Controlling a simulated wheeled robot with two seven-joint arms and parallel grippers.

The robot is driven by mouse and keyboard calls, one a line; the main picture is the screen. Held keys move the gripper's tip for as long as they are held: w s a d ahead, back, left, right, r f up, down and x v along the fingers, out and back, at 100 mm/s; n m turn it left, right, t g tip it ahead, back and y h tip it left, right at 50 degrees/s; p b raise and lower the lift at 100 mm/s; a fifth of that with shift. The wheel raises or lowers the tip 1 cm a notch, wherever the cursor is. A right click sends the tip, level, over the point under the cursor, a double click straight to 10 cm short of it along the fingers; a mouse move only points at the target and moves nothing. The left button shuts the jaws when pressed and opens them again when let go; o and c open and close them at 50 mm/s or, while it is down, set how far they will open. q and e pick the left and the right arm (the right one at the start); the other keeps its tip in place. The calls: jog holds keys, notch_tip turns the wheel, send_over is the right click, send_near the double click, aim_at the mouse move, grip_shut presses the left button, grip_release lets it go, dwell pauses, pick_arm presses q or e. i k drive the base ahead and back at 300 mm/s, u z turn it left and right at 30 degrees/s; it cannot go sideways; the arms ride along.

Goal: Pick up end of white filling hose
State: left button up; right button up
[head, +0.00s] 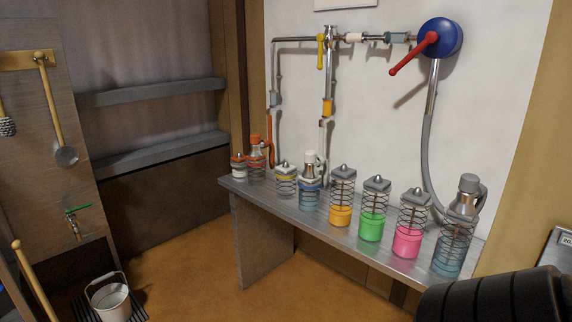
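A white hose (323,135) hangs on the white wall below the middle pipe, under an orange fitting (327,107). It runs down behind the jars on the metal bench (300,217). Its lower end is near the bench top, beside a clear jar with a white cap (309,183). I cannot tell whether that end touches the bench. Neither of my grippers is in view.
Several caged jars line the bench, including yellow (342,215), green (371,227) and pink (407,241) ones. A red-orange hose (269,150) hangs left, and a grey hose (427,150) hangs right. A white bucket (110,300) stands on the floor.

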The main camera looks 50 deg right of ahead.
aim_at(312, 161)
jog(key=z, duration=0.05)
jog(key=i, duration=1.95)
jog(key=z, duration=1.65)
jog(key=i, duration=1)
jog(key=z, duration=1)
